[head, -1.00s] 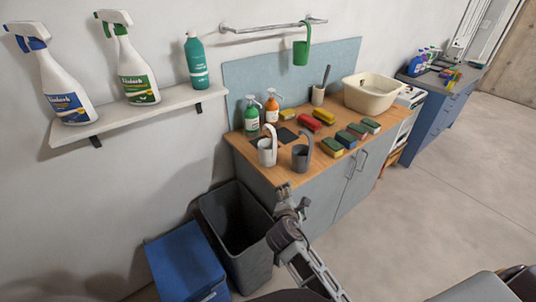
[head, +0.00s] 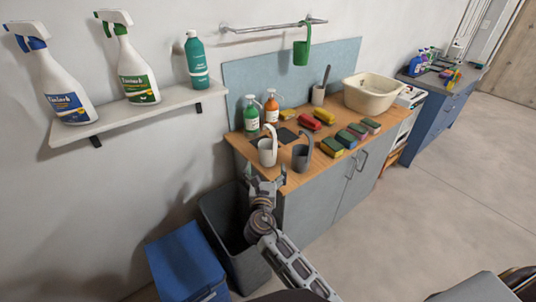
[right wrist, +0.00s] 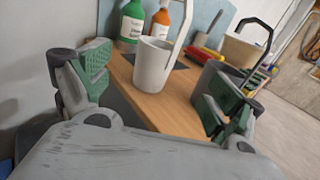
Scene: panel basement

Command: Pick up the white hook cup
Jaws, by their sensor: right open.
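The white hook cup (head: 267,152) stands upright near the front left edge of the wooden counter top, its tall hook handle rising above the rim. It also shows in the right wrist view (right wrist: 153,64), between the two fingers and beyond them. My right gripper (head: 265,183) is open and empty, just in front of the counter edge and below the cup; in the right wrist view its green-padded fingers (right wrist: 160,92) are spread wide. A dark grey hook cup (head: 300,157) stands close to the right of the white one. My left gripper is not in view.
Green and orange bottles (head: 251,115) stand behind the cups. Several sponges (head: 346,139) lie to the right, before a cream basin (head: 371,94). A green hook cup (head: 301,52) hangs from the wall rail. A dark bin (head: 240,240) and a blue box (head: 185,270) stand below.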

